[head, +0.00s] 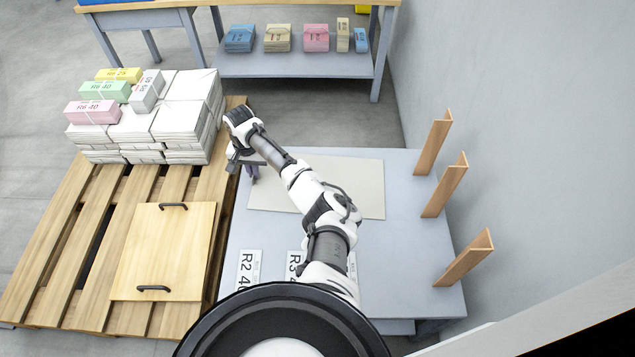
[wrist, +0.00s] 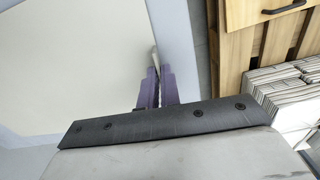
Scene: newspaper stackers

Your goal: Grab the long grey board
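The long grey board (head: 350,188) is a thin, pale grey-beige sheet on the blue-grey table. In the wrist view the board (wrist: 70,60) fills the left side. My gripper (head: 252,172) is at the board's left edge in the head view. In the wrist view the purple fingers (wrist: 156,88) are drawn close together at the board's edge, with a thin pale strip between them. They look shut on that edge; the fingers hide the exact contact. My arm covers part of the board in the head view.
The table (head: 400,270) holds number plates (head: 250,270) near my base and three wooden uprights (head: 445,185) on its right. A pallet (head: 60,250) on the left bears paper stacks (head: 195,105) and a handled wooden panel (head: 165,250). A wall is on the right.

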